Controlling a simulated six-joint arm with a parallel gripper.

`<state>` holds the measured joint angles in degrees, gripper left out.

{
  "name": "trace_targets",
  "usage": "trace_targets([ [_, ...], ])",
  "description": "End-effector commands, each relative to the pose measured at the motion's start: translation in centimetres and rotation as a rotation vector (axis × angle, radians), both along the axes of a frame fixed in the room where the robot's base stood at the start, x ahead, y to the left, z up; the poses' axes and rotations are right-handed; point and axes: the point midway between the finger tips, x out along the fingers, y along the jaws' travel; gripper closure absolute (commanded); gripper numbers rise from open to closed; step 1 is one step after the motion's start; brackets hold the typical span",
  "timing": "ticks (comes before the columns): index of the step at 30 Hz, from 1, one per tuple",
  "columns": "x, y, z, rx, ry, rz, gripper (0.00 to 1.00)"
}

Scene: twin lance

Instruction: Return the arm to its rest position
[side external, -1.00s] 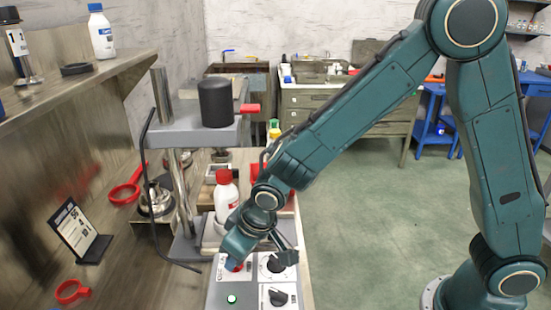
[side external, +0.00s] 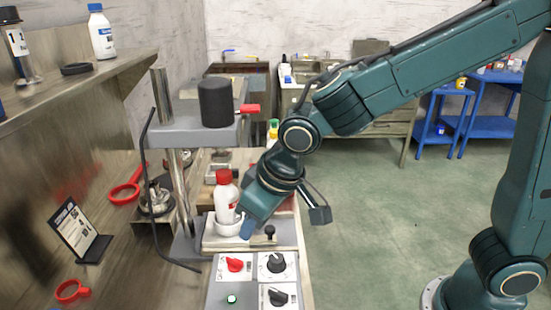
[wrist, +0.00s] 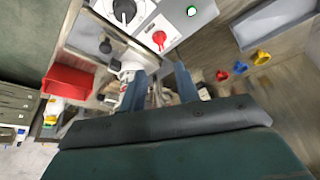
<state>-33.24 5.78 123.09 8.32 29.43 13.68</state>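My teal arm reaches in from the right. The control box (side external: 224,290) has a red knob (side external: 235,264), two black knobs and a lit green button (side external: 231,299). The red knob also shows in the wrist view (wrist: 159,38).
A white bottle with a red cap (side external: 226,196) stands close beside the gripper. A grey press stand with a black cylinder (side external: 215,103) rises behind it. The floor (side external: 370,240) at right is clear.

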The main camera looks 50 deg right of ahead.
Motion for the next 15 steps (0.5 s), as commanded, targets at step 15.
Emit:
trace_targets([
  [15, -0.41, -0.11, 0.97, 0.000, 0.000, 0.000, 0.68],
])
